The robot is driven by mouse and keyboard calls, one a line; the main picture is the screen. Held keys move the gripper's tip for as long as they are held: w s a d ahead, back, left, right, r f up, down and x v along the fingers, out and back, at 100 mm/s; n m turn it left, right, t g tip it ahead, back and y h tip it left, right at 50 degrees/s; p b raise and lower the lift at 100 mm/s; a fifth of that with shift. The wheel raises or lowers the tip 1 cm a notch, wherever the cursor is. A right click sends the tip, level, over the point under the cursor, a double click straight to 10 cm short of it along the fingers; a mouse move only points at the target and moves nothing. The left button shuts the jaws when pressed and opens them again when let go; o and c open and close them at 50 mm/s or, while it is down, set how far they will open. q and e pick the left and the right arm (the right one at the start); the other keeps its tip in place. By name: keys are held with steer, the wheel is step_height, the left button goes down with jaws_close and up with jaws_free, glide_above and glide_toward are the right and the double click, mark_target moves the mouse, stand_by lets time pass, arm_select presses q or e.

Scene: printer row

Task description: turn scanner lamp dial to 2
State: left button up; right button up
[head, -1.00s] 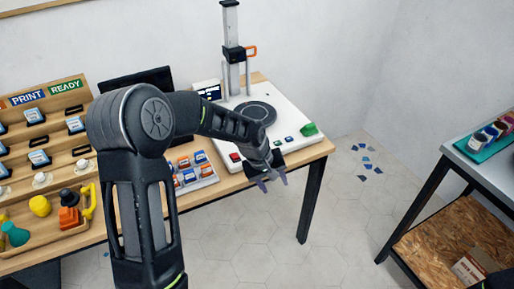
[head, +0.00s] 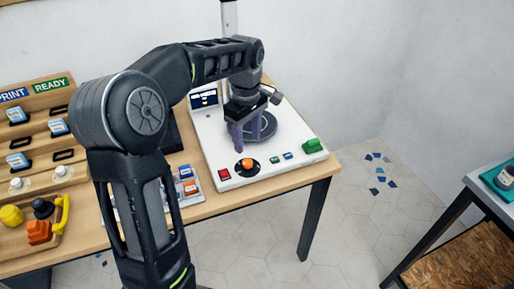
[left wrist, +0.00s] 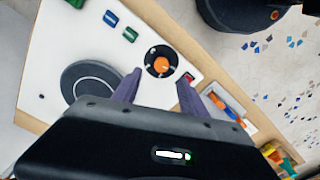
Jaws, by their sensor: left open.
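The scanner lamp dial is an orange knob (head: 247,163) on a black round plate at the front of the white scanner base (head: 215,150). In the left wrist view the dial (left wrist: 161,64) shows beyond my fingertips, with small pale marks too small to read. My left gripper (head: 252,142) is open and empty, pointing down above the scanner base, behind the dial in the head view. In the left wrist view its two purple fingers (left wrist: 160,82) are spread to either side of the dial's direction, apart from it. My right gripper is not in view.
A red button (head: 224,175) sits left of the dial; a blue button (head: 287,155) and a green part (head: 313,145) sit right. A dark turntable disc (head: 283,131) lies behind. A rack (head: 40,150) stands left. Open floor lies right of the table.

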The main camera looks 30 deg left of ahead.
mark_target(248, 162)
arm_select(q)
steer(key=shift+s, duration=0.25)
steer(key=shift+w+f, duration=0.1)
steer(key=shift+f, duration=3.8)
jaws_close()
